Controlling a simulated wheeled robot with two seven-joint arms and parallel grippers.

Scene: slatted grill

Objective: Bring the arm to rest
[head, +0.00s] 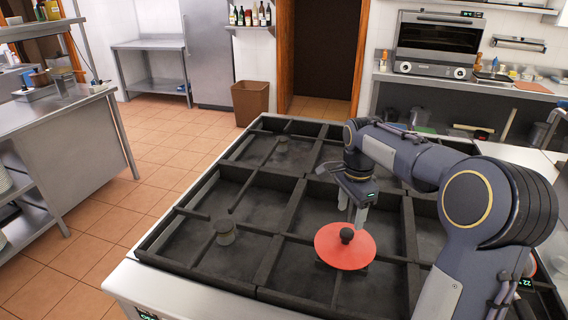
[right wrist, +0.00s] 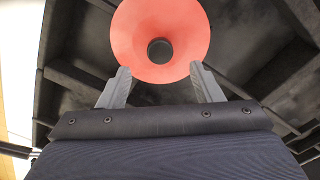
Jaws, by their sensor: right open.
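My right gripper (head: 352,208) is over the dark slatted grill (head: 262,232). In the right wrist view its two fingers (right wrist: 160,88) are spread apart with nothing between them. A round red disc (head: 330,254) with a dark knob at its middle lies on the grill just below and in front of the fingertips. In the right wrist view the red disc (right wrist: 190,30) shows ahead of the fingers, with its dark knob beyond the fingertips. I cannot tell whether a fingertip touches the disc. My left gripper does not show.
A steel counter (head: 70,115) stands at the left and a brown bin (head: 250,102) behind the grill. An oven (head: 437,45) sits on a back counter at the right. The tiled floor (head: 150,150) between the left counter and the grill is clear.

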